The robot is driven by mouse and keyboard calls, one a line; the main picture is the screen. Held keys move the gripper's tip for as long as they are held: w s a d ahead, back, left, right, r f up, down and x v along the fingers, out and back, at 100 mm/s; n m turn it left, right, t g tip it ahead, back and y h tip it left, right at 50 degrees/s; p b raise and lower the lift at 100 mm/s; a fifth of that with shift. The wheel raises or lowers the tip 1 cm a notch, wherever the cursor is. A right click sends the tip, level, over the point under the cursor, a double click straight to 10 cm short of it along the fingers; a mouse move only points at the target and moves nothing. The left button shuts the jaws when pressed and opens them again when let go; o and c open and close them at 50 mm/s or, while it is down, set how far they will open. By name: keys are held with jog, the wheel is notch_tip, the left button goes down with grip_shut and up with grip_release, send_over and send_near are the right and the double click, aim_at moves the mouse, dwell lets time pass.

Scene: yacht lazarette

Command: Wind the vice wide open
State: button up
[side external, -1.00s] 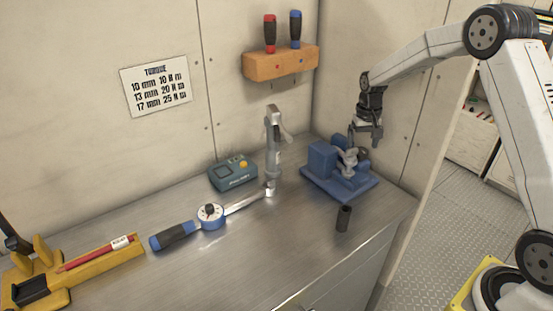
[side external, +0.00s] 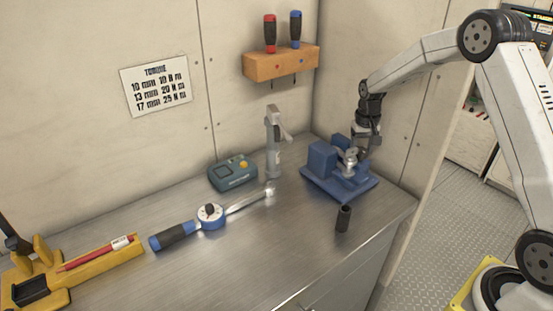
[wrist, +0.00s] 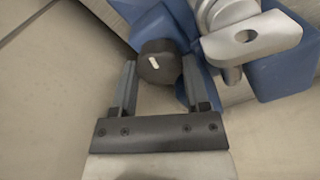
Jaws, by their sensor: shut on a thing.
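The blue vice (side external: 322,160) stands on the right end of the steel bench, with a silver metal fitting (side external: 347,160) at its jaws. In the wrist view the vice's blue body (wrist: 283,75) and the fitting's flat holed plate (wrist: 252,36) lie beyond my gripper. A round black knob (wrist: 158,62) with a white mark is at the vice's near end. My gripper (wrist: 159,68) is shut on this knob, one finger on each side. In the side view my gripper (side external: 361,155) reaches down at the vice's right end, and the knob is mostly hidden there.
A dark socket (side external: 343,218) stands before the vice, near the bench edge. A torque wrench (side external: 211,216), a teal tester (side external: 233,172) and a grey upright post (side external: 273,145) are to the left. A screwdriver rack (side external: 281,64) hangs on the back wall.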

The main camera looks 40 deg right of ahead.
jog(key=shift+n, duration=0.3)
jog(key=n, duration=0.6)
jog(key=shift+n, duration=0.4)
jog(key=n, duration=0.6)
jog(key=shift+a+n, duration=0.1)
jog(key=shift+n, duration=0.2)
jog(key=o, duration=1.3)
jog(key=shift+r, duration=0.15)
